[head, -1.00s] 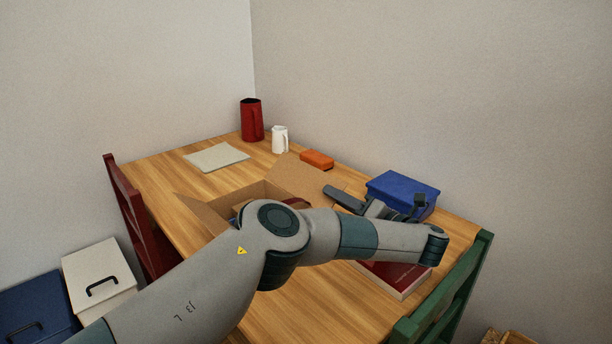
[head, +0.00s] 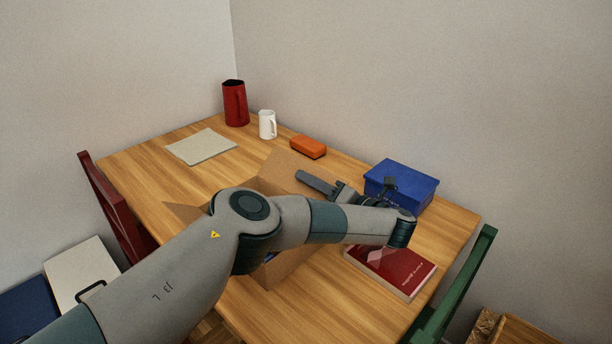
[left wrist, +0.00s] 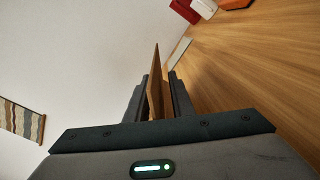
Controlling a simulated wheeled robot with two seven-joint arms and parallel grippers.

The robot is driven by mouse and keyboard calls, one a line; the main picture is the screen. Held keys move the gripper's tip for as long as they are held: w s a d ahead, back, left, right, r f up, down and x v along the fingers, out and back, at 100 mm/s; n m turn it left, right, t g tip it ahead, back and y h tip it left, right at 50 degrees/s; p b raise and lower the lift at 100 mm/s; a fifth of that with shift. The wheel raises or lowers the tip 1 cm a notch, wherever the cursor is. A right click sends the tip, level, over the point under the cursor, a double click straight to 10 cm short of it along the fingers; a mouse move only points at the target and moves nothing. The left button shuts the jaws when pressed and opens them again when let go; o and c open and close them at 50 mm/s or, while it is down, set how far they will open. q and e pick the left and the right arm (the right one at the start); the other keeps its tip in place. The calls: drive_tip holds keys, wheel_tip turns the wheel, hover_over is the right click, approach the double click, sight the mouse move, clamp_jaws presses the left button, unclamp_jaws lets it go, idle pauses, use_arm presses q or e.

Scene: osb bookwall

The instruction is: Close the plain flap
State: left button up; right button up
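An open cardboard box stands on the table, partly hidden behind my left arm. Its far flap (head: 282,168) stands up and leans outward, its inner face plain brown. Another flap (head: 183,213) sticks out to the left, and a box wall (head: 290,262) shows below my arm. My left gripper (head: 308,178) is beside the far flap. In the left wrist view a brown cardboard panel (left wrist: 155,85) shows edge-on between my left fingers (left wrist: 158,76); whether they pinch it cannot be told. My right gripper is out of view.
A blue box (head: 402,186) stands close right of my left gripper. A red book (head: 400,270) lies below the wrist. An orange block (head: 308,147), white mug (head: 267,124), red pitcher (head: 235,103) and pale pad (head: 201,147) are farther back. Chairs flank the table.

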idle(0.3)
use_arm(q)
clamp_jaws()
drive_tip(key=shift+r, duration=0.1)
idle(1.2)
